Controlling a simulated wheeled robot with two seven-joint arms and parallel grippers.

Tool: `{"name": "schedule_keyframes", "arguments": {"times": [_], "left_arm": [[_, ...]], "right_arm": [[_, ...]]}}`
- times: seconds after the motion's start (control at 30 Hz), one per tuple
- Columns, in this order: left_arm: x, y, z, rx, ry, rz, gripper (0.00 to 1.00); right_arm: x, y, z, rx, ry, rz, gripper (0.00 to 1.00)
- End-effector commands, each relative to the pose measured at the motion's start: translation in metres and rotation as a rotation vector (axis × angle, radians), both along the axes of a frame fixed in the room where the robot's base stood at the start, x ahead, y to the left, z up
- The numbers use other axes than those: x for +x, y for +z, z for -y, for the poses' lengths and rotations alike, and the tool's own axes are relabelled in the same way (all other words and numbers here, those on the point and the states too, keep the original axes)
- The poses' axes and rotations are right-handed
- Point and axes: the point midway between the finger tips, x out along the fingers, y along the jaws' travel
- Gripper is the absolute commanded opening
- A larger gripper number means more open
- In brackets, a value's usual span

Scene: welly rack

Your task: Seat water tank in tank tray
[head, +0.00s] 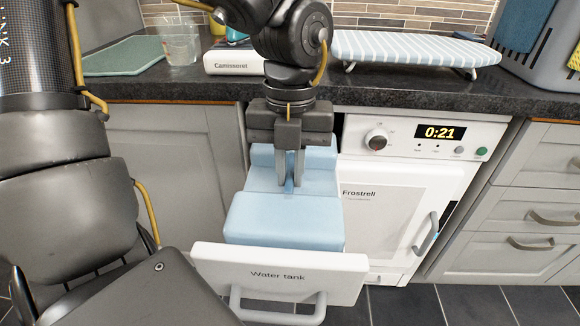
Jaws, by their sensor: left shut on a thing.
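The water tank (285,218) is a pale blue block with a raised, narrower rear part. My left gripper (291,184) points down and is shut on a grip in the tank's upper middle. The tank tray (280,268) is pulled out of the white machine toward me, with a white front marked "Water tank" and a grey bar handle. The tank is over the tray, behind its front panel. The panel hides the tank's lower near edge, and I cannot tell whether its underside touches the tray floor. My right gripper is not in view.
The white Frostrell machine (386,215) has a shut door and a display reading 0:21. Grey cabinets flank the machine.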

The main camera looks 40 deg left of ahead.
Motion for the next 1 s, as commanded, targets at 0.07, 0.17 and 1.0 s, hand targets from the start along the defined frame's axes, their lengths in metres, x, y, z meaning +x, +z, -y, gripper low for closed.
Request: {"name": "schedule_keyframes", "arguments": {"times": [0.07, 0.17, 1.0], "left_arm": [[0.0, -0.003, 0.0, -0.001, 0.0, 0.001, 0.0], [0.0, -0.006, 0.0, -0.001, 0.0, 0.001, 0.0], [0.0, -0.023, 0.0, -0.001, 0.0, 0.001, 0.2]], "right_arm": [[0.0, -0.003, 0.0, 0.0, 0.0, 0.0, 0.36], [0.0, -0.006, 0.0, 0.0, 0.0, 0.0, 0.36], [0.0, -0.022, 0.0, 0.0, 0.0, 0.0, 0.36]]}}
